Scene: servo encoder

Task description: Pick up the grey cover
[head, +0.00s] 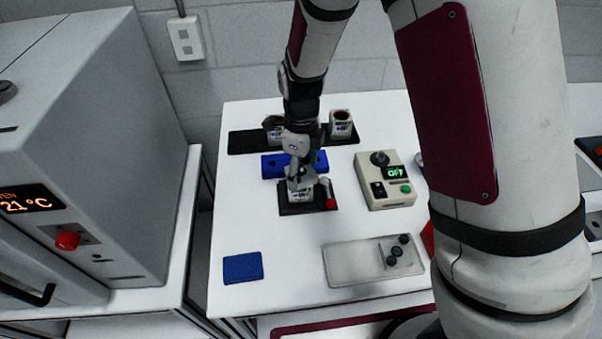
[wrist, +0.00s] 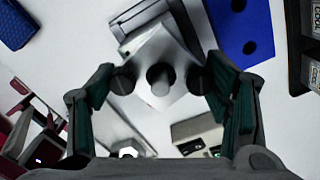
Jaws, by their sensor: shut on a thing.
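In the head view my gripper (head: 301,172) is above a white labelled block (head: 299,195) on a black base (head: 290,210). The cover is small and partly hidden there. I cannot tell whether it touches the block below.
A blue block with holes (head: 272,165) and a black rack (head: 248,142) with white cups (head: 341,124) stand behind. A beige control box (head: 386,182) is at the right. A pale tray (head: 352,265) and a blue pad (head: 243,268) lie in front, with clear table between.

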